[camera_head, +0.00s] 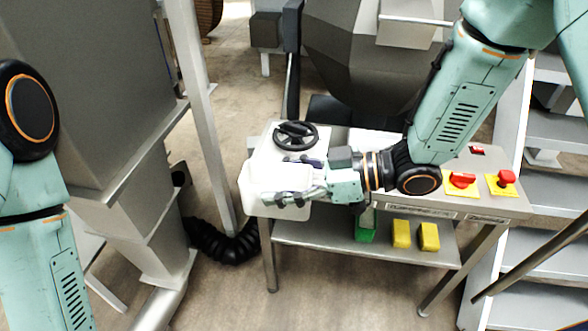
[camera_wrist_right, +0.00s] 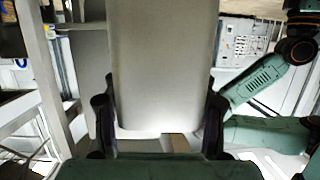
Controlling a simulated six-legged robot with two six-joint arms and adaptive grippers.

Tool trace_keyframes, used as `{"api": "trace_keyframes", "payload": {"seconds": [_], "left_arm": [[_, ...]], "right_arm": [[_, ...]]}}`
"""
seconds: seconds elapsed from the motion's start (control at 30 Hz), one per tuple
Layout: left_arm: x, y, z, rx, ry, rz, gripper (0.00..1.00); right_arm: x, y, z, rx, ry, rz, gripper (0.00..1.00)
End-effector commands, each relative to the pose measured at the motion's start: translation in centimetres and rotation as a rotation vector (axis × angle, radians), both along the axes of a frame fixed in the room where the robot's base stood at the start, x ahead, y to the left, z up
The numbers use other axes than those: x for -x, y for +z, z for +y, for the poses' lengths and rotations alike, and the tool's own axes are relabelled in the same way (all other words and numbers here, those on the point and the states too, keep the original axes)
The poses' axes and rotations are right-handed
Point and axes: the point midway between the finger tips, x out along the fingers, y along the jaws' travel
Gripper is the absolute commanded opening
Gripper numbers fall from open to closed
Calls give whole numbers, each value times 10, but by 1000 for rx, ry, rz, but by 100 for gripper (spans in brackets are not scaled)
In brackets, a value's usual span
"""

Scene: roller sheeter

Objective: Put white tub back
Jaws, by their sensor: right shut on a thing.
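The white tub (camera_head: 252,197) is at the left end of the steel table in the head view, partly reaching past its edge. My right gripper (camera_head: 291,181) reaches in from the right and is shut on it. In the right wrist view the tub (camera_wrist_right: 165,65) fills the middle, with one dark finger of the right gripper (camera_wrist_right: 158,108) on each side. I cannot tell whether the tub touches the table. My left gripper is out of view; only part of my left arm shows at the left.
The steel table (camera_head: 350,240) has a black handwheel (camera_head: 295,136) close behind the tub and red stop buttons (camera_head: 462,180) at the right. Its lower shelf holds a green block (camera_head: 365,234) and yellow blocks (camera_head: 401,234). A post (camera_head: 200,110) stands left; stairs (camera_head: 535,210) are right.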

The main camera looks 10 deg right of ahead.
Motion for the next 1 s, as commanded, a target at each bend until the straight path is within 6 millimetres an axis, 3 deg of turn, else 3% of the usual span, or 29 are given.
{"api": "trace_keyframes", "payload": {"seconds": [0.37, 0.67, 1.0], "left_arm": [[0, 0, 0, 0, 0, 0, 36], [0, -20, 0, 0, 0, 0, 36], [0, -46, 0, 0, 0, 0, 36]], "right_arm": [[-3, 2, -4, -3, -38, 4, 12], [2, -24, -66, -8, -410, 9, 12], [31, -67, -122, -2, -739, 7, 12]]}}
